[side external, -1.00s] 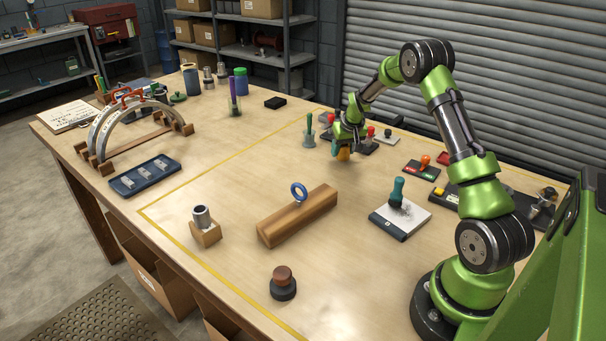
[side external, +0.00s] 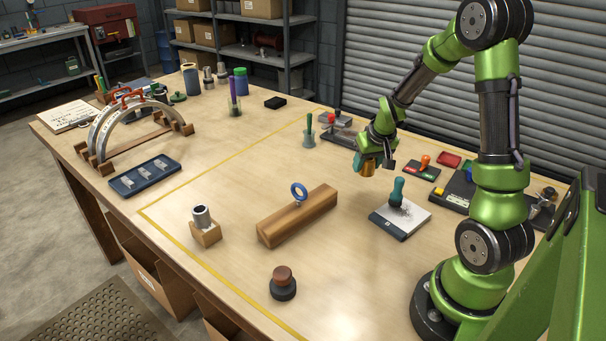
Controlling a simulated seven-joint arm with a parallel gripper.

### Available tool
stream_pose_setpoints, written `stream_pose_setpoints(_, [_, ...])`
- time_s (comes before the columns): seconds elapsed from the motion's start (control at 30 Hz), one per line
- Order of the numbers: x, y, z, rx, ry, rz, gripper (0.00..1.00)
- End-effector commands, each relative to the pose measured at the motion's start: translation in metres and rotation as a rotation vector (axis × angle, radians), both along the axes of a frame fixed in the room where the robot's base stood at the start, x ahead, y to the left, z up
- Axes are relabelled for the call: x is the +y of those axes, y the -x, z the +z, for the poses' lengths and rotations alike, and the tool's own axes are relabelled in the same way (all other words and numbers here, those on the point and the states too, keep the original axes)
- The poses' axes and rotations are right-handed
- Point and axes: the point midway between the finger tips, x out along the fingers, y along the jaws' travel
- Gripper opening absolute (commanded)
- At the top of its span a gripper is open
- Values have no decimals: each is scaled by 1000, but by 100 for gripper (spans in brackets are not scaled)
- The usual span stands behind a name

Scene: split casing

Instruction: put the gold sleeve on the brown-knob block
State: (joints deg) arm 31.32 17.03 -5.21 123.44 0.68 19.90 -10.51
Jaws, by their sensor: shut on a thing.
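My gripper (side external: 374,164) is shut on the gold sleeve (side external: 364,166) and holds it above the table, behind the teal-handled stamp. The fingers partly hide the sleeve. The brown-knob block (side external: 283,283), a round dark base with a brown knob on top, stands upright at the front of the table. It is well to the front left of my gripper, and nothing touches it.
A wooden beam with a blue ring (side external: 298,215) lies between my gripper and the brown-knob block. The teal-handled stamp (side external: 398,192) stands on a white pad to the right. A wooden block with a metal tube (side external: 204,228) stands at left. The table around the brown-knob block is clear.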

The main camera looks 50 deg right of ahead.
Motion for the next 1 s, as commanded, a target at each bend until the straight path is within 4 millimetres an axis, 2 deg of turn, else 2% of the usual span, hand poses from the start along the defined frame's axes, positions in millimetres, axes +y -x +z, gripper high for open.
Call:
stream_pose_setpoints(0.03, [0, -1, 14, -9, 6, 2, 11])
stream_pose_setpoints(0.27, [1, 0, 81, -11, 6, 2, 11])
stream_pose_setpoints(0.4, [1, 1, 110, -7, 4, 1, 11])
stream_pose_setpoints(0.57, [3, 0, 134, -5, 3, 8, 11])
stream_pose_setpoints(0.83, [58, -19, 135, -2, 2, 191, 11])
stream_pose_setpoints(0.97, [100, -29, 138, -3, 1, 329, 11])
stream_pose_setpoints(1.0, [116, -32, 139, -2, 2, 381, 11])
